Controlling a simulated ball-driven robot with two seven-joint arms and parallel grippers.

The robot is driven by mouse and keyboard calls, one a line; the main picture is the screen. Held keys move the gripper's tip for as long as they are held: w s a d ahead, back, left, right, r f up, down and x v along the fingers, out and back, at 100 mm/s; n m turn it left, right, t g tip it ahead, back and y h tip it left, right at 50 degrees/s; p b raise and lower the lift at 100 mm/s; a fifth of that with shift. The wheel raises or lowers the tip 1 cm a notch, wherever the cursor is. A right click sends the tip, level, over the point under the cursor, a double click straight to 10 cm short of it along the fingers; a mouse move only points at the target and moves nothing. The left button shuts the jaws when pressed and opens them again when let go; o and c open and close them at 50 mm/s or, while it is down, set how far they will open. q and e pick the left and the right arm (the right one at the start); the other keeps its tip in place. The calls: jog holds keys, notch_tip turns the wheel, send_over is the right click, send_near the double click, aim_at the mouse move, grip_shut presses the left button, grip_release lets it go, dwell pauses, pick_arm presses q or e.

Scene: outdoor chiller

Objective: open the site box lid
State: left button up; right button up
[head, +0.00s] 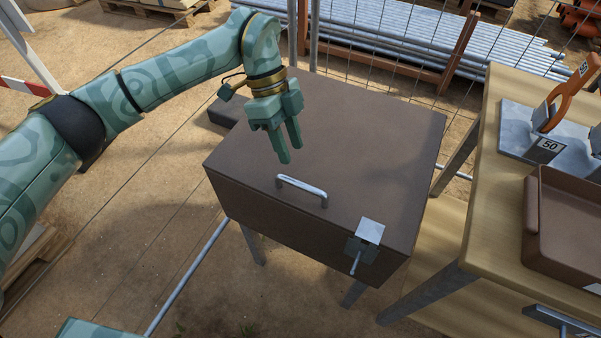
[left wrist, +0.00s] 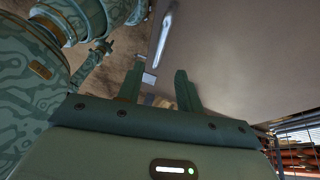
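The brown site box (head: 300,237) stands on legs, and its lid (head: 370,140) is down. A silver bar handle (head: 302,190) is fixed on the lid near its front edge. A metal latch (head: 368,232) with a small hanging lever sits at the front right edge. My left gripper (head: 290,154) is above the lid, behind the handle, fingers pointing down, apart and empty. In the left wrist view the two fingers (left wrist: 158,88) are spread, with the handle (left wrist: 164,38) and the latch (left wrist: 149,78) beyond them. My right gripper is not in view.
A wooden table (head: 486,235) stands close on the right, with a brown tray (head: 530,232) and a grey plate (head: 520,125) holding an orange-handled tool (head: 566,98). A wire fence and stacked metal pipes (head: 400,25) are behind the box. Open ground lies in front.

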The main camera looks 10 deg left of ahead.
aim_at(302, 183)
pick_arm(q)
jog(key=b+x, duration=0.1)
jog(key=x, duration=0.7)
jog(key=shift+r+b, duration=0.1)
jog(key=shift+b, duration=0.3)
jog(key=shift+r, duration=0.1)
grip_shut()
